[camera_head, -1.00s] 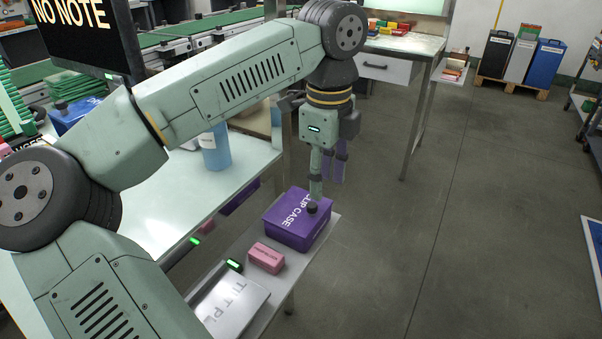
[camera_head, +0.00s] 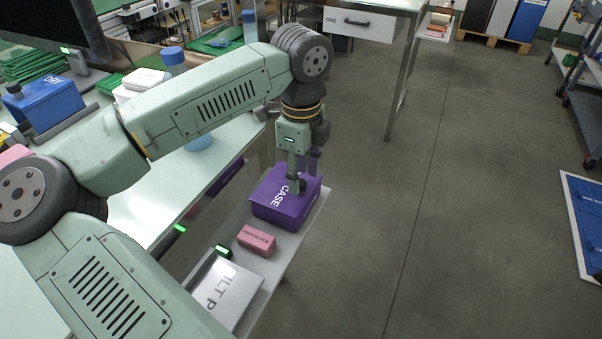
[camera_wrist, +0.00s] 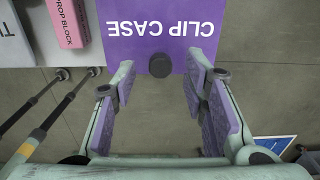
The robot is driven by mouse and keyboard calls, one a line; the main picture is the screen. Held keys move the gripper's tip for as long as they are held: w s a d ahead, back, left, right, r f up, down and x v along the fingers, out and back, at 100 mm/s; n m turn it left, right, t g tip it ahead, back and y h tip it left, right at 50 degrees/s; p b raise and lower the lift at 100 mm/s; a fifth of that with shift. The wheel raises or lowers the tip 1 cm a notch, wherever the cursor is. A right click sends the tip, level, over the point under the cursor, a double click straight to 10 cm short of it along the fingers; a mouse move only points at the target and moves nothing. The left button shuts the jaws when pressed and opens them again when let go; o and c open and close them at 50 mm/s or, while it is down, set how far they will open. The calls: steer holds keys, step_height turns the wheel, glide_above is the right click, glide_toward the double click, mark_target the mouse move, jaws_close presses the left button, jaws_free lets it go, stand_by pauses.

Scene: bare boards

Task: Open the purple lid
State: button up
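The purple case marked "CLIP CASE" (camera_head: 272,207) sits on the low shelf with its purple lid (camera_head: 277,184) closed flat on top. In the wrist view the lid (camera_wrist: 135,42) fills the top middle, with a round dark knob (camera_wrist: 160,65) near its edge. My gripper (camera_head: 301,183) is over the lid's right part, pointing down. In the wrist view its two purple-padded fingers (camera_wrist: 163,84) are wide apart, one on each side of the knob. Nothing is held. The fingers partly hide the knob in the head view; contact cannot be told.
A work table (camera_head: 155,205) with a blue bottle (camera_head: 173,58) stands to the left.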

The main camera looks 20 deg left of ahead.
steer(key=shift+f, duration=0.65)
steer(key=shift+c, duration=0.6)
jaws_close()
